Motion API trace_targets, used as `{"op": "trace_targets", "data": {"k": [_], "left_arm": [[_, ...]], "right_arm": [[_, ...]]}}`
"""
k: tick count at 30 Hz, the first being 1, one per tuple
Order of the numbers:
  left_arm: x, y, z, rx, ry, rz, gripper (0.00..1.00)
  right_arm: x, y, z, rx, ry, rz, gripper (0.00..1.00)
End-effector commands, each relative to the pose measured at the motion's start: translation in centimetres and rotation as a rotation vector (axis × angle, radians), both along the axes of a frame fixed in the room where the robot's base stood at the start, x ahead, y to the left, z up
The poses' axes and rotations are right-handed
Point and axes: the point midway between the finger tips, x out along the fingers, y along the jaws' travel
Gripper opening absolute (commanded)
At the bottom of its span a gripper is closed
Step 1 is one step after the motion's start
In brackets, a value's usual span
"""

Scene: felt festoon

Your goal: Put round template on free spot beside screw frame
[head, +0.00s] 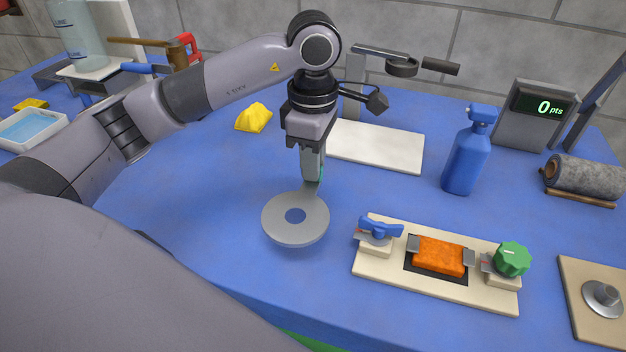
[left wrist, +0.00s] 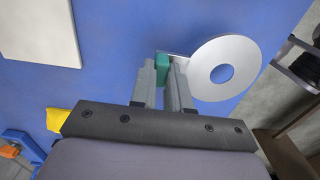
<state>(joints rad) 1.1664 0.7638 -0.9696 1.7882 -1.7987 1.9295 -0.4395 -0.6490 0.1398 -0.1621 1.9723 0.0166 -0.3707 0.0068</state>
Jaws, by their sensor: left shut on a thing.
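The round template (head: 312,228) is a flat grey disc with a hole in its middle and a short tab. My left gripper (head: 313,178) points down and is shut on the tab's green grip, which shows between the fingers in the left wrist view (left wrist: 163,64). The disc (left wrist: 206,84) sticks out to one side of the fingers there. I cannot tell whether it touches the table. The screw frame (head: 375,276) is a cream board just right of the disc, with a blue knob, a green knob and an orange block between them. My right gripper is not in view.
A blue spray bottle (head: 466,152) stands behind the screw frame. A white slab (head: 378,146) lies behind my gripper, with a yellow lump (head: 254,117) to its left. A board with a metal knob (head: 570,278) is at far right. Blue cloth left of the disc is clear.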

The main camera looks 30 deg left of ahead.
Motion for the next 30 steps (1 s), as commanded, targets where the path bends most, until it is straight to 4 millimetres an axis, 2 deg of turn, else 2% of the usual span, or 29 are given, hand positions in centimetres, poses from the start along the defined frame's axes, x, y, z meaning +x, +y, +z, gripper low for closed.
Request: {"op": "trace_targets", "data": {"k": [5, 11, 23, 24, 25, 26, 30], "left_arm": [[0.0, 0.0, -1.4, 0.001, 0.001, 0.0, 0.0], [-0.1, 0.0, -4.3, 0.0, 0.002, 0.0, 0.0], [0.0, 0.0, -5.0, 0.0, -0.001, 0.0, 0.0], [0.0, 0.0, -4.8, 0.0, -0.001, 0.0, 0.29], [0.0, 0.0, -4.8, 0.0, 0.0, 0.0, 0.39], [0.0, 0.0, -4.8, 0.0, 0.0, 0.0, 0.42], [0.0, 0.0, -4.8, 0.0, 0.0, 0.0, 0.42]], "right_arm": [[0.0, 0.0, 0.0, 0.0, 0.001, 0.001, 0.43], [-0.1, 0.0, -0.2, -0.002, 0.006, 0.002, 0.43], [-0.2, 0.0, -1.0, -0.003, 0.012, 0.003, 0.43], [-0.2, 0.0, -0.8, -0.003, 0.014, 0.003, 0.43], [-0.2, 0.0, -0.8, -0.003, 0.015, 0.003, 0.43], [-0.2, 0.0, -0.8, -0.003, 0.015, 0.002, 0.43], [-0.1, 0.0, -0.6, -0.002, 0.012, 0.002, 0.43]]}}
